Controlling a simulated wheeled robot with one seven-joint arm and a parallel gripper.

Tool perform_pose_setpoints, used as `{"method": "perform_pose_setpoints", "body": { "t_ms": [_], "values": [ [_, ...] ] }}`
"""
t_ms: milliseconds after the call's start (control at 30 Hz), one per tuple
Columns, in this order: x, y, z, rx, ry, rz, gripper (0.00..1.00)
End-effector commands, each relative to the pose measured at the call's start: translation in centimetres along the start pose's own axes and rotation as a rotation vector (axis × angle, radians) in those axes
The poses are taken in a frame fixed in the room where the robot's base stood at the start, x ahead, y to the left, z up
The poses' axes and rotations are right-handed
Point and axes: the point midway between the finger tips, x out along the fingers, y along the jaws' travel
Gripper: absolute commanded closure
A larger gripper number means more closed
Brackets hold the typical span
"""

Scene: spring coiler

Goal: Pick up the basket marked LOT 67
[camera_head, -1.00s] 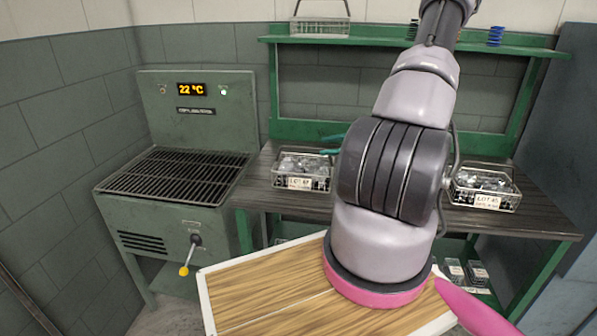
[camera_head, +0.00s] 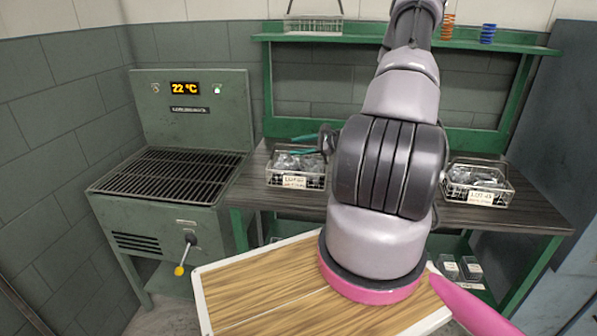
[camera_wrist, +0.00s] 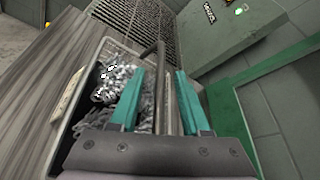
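A wire basket (camera_head: 291,183) full of metal parts stands on the bench, left of my arm. Its white label is small and seems to read LOT 67. My gripper (camera_head: 308,145) is at this basket's right rear side, partly hidden by my arm. In the wrist view, my gripper (camera_wrist: 158,78) is open, with its two teal fingers apart. A dark bar of the basket (camera_wrist: 92,62), seemingly its handle, runs between the fingers. I cannot tell whether either finger touches it. The basket's label shows at the left there.
A second filled basket (camera_head: 508,197), label seemingly LOT 45, stands on the bench (camera_head: 540,215) to the right. A green machine (camera_head: 190,110) with a grate is at left. A shelf (camera_head: 365,38) above holds an empty basket (camera_head: 313,25) and coil springs (camera_head: 488,33).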

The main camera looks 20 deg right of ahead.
Motion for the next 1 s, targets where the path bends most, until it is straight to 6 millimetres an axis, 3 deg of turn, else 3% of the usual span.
{"method": "perform_pose_setpoints", "body": {
  "t_ms": [33, 100, 1000],
  "values": [
    [-0.02, 0.00, 0.00, 0.000, 0.000, 0.000, 0.74],
    [-0.02, 0.00, 0.00, 0.000, 0.000, 0.000, 1.00],
    [-0.04, 0.03, 0.00, 0.000, 0.000, 0.000, 1.00]
  ]
}}
